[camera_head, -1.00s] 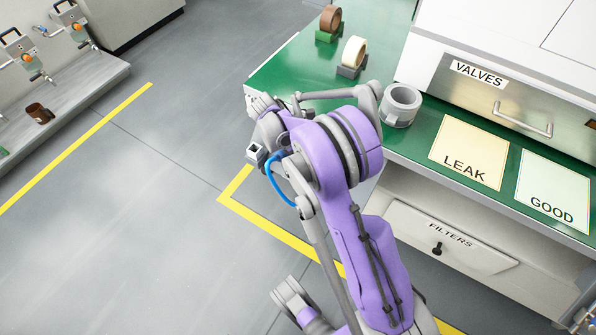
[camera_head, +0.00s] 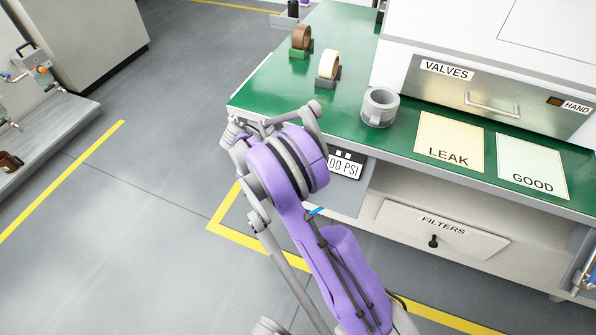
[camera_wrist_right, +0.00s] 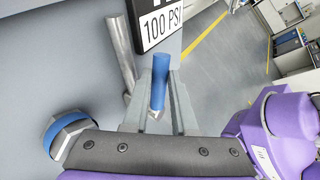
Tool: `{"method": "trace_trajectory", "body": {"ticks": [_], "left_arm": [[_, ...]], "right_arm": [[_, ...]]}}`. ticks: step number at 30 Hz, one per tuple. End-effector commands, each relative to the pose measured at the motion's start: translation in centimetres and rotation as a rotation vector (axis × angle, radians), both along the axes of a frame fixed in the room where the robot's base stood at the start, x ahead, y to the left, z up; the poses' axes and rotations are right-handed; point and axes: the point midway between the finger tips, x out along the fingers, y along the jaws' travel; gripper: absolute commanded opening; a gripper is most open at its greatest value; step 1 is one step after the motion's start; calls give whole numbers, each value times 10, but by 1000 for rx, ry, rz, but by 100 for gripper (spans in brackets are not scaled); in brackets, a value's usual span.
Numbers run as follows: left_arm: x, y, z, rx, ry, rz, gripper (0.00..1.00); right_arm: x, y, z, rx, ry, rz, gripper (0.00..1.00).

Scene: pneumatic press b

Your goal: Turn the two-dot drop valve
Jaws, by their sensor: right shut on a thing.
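In the right wrist view my right gripper (camera_wrist_right: 157,95) is shut on a blue handle (camera_wrist_right: 159,80), which stands between its two grey fingers. A grey metal pipe (camera_wrist_right: 120,55) is left of the handle, and a grey fitting with a blue ring (camera_wrist_right: 62,130) is at lower left. A 100 PSI sign (camera_wrist_right: 160,22) is just above the handle. In the head view the sign (camera_head: 345,166) shows partly behind my purple arm, which hides the right gripper and most of the valve. A grey piece at the bottom edge may be my left gripper (camera_head: 268,327), mostly cut off.
The VALVES drawer (camera_head: 490,95) and FILTERS drawer (camera_head: 442,230) are shut. Open floor (camera_head: 150,180) lies left.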

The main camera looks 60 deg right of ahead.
Motion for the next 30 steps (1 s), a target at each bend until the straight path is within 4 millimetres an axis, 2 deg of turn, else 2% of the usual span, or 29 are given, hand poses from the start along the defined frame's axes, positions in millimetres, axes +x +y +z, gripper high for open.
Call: {"method": "trace_trajectory", "body": {"ticks": [17,18,22,30], "left_arm": [[0,0,-1,0,0,0,50],[0,0,-1,0,0,0,50],[0,0,-1,0,0,0,50],[0,0,-1,0,0,0,50]], "right_arm": [[-2,-4,0,0,12,5,0],[-2,-4,0,0,12,5,33],[-2,-4,0,0,11,6,56],[-2,-4,0,-1,12,7,56]]}}
